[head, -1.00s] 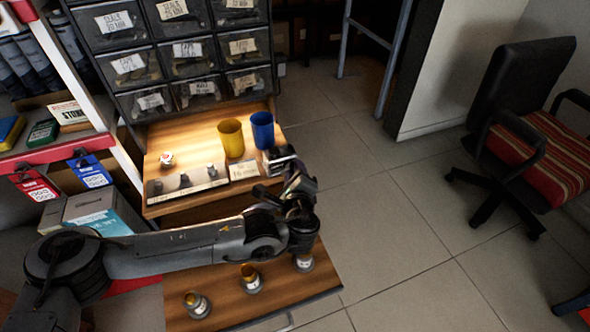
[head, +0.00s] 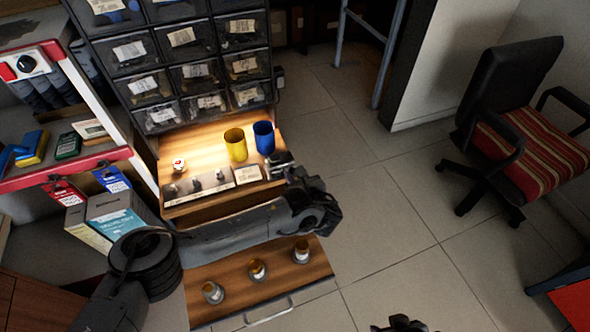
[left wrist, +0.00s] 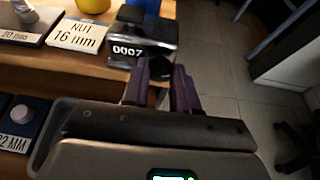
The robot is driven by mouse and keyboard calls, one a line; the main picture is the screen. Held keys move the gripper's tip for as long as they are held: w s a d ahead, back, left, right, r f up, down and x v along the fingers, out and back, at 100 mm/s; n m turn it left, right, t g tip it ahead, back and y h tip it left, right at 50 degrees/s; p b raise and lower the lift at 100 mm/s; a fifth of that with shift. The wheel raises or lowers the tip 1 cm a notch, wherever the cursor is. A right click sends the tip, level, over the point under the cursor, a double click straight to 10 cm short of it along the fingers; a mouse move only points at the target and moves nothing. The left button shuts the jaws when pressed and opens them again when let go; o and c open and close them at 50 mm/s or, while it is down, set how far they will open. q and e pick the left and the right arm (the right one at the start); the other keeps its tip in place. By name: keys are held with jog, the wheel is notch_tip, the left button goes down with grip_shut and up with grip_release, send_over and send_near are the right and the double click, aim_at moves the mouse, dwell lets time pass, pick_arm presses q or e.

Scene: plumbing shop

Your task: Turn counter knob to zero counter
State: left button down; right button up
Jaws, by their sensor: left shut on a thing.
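The counter is a dark box at the right end of the wooden shelf. In the left wrist view the counter (left wrist: 143,42) shows white digits reading 0007. In the head view the counter (head: 279,159) is small and partly covered by my left gripper (head: 291,171). In the left wrist view my left gripper (left wrist: 160,72) has its dark fingers at the counter's lower right side, shut on what appears to be the knob.
A yellow cup (head: 236,146) and a blue cup (head: 264,138) stand behind the counter. A label reading "NUT 16 mm" (left wrist: 76,35) lies to its left. The floor to the right is clear up to an office chair (head: 515,140).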

pick_arm(q)
jog(key=shift+d+f+m+g+y, duration=0.1)
jog(key=shift+d+m+g+y, duration=0.1)
jog(key=shift+m+y, duration=0.8)
jog(key=shift+d+m+g+y, duration=0.15)
jog(key=shift+m+y, duration=0.45)
jog(key=shift+m, duration=0.7)
jog(key=shift+a, duration=0.1)
jog(key=c, duration=0.9)
grip_release()
jog(key=shift+w, duration=0.1)
jog(key=shift+o, duration=0.2)
